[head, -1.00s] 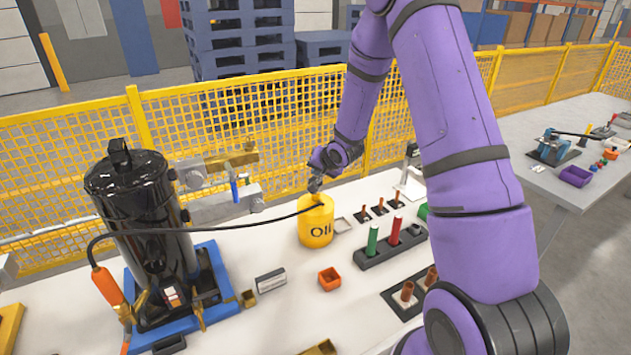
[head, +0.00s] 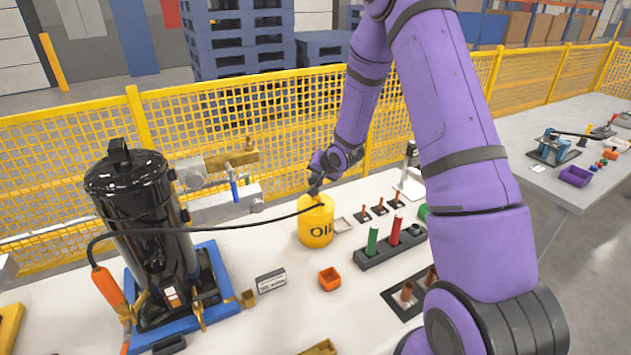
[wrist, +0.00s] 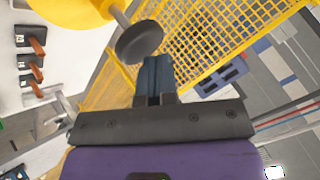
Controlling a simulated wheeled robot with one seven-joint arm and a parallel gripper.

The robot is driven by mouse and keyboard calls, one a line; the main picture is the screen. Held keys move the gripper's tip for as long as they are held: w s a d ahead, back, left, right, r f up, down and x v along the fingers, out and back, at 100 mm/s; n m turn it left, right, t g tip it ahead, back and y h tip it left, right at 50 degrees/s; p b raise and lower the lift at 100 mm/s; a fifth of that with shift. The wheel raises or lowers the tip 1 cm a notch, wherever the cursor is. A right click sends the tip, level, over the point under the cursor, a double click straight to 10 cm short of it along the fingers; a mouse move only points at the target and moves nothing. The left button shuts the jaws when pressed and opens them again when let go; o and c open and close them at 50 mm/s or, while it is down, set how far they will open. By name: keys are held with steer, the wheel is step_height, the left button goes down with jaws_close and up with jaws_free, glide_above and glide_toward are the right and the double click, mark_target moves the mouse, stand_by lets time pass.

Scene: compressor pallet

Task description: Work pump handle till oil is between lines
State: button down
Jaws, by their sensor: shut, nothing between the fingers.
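A yellow can marked "OIL" (head: 316,228) stands on the white table, and a black hose runs from its top to the black compressor tank (head: 143,215). In the wrist view the yellow can (wrist: 75,10) is at the top left. A grey rod with a dark round knob (wrist: 139,41) sticks out of it and looks like the pump handle. My gripper (head: 314,190) is over the can top; in the wrist view its fingers (wrist: 155,72) are shut and empty, close beside the knob. Contact cannot be told. The oil level and its lines cannot be made out.
A yellow mesh fence (head: 270,120) runs behind the table. An orange box (head: 329,279), a small labelled block (head: 270,281) and a black rack with green and red cylinders (head: 390,245) stand near the can.

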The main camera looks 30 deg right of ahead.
steer(key=shift+f, duration=1.55)
stand_by(1.4)
steer(key=shift+r, duration=2.1)
steer(key=shift+r, duration=0.1)
steer(key=shift+r, duration=2.45)
